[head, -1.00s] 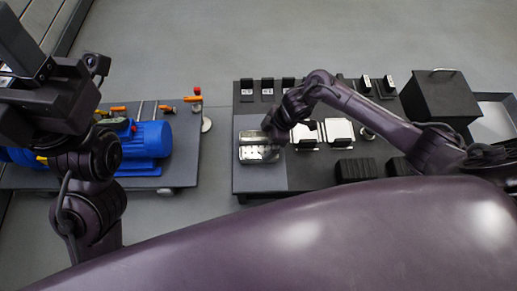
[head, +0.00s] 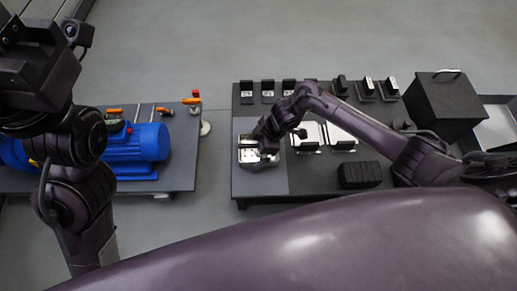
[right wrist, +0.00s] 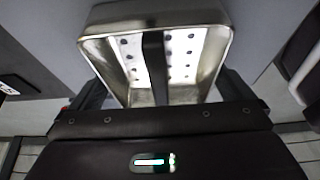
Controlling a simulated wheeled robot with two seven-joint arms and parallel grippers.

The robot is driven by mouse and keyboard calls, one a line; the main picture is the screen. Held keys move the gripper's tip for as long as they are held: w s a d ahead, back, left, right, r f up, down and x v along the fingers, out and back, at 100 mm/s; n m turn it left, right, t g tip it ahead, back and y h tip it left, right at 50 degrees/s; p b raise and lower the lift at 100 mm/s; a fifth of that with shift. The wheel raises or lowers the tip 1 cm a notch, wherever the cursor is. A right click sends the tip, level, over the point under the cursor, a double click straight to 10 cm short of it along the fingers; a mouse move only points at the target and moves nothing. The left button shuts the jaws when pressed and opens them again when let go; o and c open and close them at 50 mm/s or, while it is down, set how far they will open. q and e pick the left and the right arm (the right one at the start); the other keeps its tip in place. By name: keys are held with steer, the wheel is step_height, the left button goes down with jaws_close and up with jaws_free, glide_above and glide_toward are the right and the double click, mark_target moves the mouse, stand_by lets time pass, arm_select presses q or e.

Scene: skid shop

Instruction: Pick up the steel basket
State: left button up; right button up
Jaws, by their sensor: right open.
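The steel basket (head: 248,158) is a small shiny rectangular tray with holes in its floor. It sits on the grey mat at the left end of the right-hand bench. My right gripper (head: 262,142) is above it and hides part of it. In the right wrist view the basket (right wrist: 188,55) lies just beyond the gripper, whose open fingers show at either side. A dark bar crosses the middle of the basket there; I cannot tell whether it is a handle. My left gripper (head: 12,28) is at the upper left, away from the basket, its jaws unclear.
The dark bench (head: 240,103) also carries several small black holders, two white-topped pieces (head: 308,133), a ribbed black block (head: 358,174) and a black box with a handle (head: 442,103). A blue motor (head: 140,143) sits on the left bench. Bare floor lies between the benches.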

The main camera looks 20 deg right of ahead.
steer(key=shift+f, duration=0.15)
steer(key=c, duration=0.8)
steer(key=shift+o, duration=0.2)
